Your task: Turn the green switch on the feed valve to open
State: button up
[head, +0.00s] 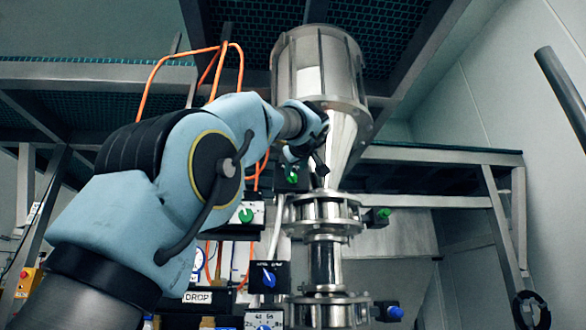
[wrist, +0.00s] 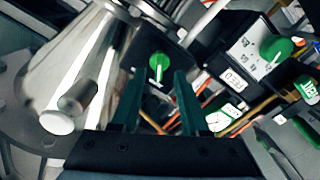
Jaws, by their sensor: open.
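A green switch (wrist: 157,66) on a dark box shows in the wrist view, just beyond and between my fingertips. In the head view a green switch (head: 292,179) shows beside the steel cone, close below my gripper (head: 305,163). My gripper (wrist: 156,90) is open, with its two dark green fingers apart and nothing between them. I cannot tell whether the fingers touch the switch. Another green switch (head: 245,215) sits on a white-faced box to the lower left; a similar one (wrist: 277,48) shows in the wrist view.
The steel hopper and cone (head: 340,130) stand right beside my gripper. Below are a flanged steel valve body (head: 322,212), a green knob (head: 383,213) at right and a blue switch (head: 268,277). Orange cables (head: 150,85) hang near my arm. Metal platform beams (head: 440,155) cross behind.

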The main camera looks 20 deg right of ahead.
aim_at(293, 176)
jog(key=p+x, duration=0.1)
jog(key=x, duration=0.2)
jog(key=shift+w+d+r+p, duration=0.15)
jog(key=shift+w+p, duration=0.2)
jog(key=shift+p, duration=0.05)
jog(key=shift+w+d, duration=0.15)
jog(key=shift+w, duration=0.25)
grip_shut()
